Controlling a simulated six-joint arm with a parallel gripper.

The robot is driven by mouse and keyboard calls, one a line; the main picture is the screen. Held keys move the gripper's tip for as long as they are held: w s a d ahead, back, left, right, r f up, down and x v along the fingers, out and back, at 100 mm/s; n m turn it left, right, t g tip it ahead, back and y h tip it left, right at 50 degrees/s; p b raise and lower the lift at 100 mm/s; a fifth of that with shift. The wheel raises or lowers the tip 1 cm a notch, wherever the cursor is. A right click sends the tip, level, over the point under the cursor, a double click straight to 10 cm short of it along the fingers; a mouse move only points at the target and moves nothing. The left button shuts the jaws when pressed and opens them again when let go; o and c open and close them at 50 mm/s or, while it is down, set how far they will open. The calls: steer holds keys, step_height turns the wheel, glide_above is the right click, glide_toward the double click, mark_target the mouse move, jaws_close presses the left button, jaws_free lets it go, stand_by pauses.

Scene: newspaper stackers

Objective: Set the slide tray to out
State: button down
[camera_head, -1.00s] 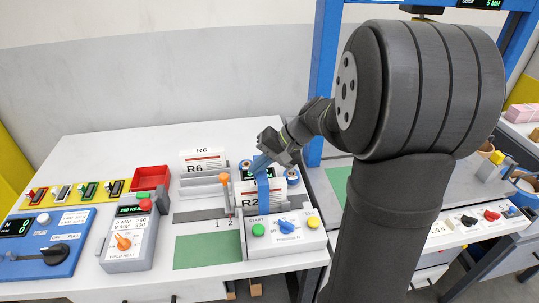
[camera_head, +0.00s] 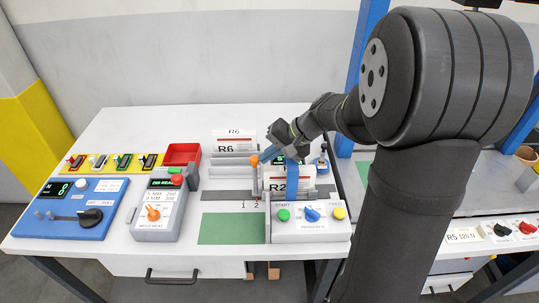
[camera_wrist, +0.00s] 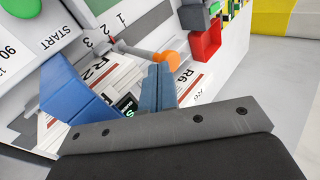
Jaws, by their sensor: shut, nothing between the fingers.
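An orange ball knob (camera_head: 254,160) tops a thin grey lever at the stacker, above the printed numbers 1 and 2. I cannot tell for certain which part is the slide tray. My gripper (camera_head: 262,156) has its blue fingers shut and empty, with the tips close to the knob's right side. In the wrist view, my shut fingers (camera_wrist: 158,88) point at the orange knob (camera_wrist: 172,59) and its grey rod. Whether they touch is unclear. A sheet pack marked R2 (camera_head: 287,184) stands right of the lever, under a blue bar (camera_head: 292,172).
A control box (camera_head: 311,215) with green, blue and yellow controls stands in front. A green mat (camera_head: 230,229) lies at its left. A grey machine (camera_head: 158,205), blue box (camera_head: 72,208) and red bin (camera_head: 182,153) stand further left. An R6 pack (camera_head: 234,140) stands behind.

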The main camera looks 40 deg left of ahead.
steer(key=s+a, duration=1.1)
steer(key=shift+s+a, duration=0.3)
steer(key=shift+s, duration=0.05)
stand_by(0.4)
steer(key=w+d+f+v, duration=0.1)
steer(key=v, duration=1.2)
steer(key=shift+w+d+f, duration=0.2)
steer(key=shift+d+f, duration=0.05)
steer(key=shift+d, duration=0.1)
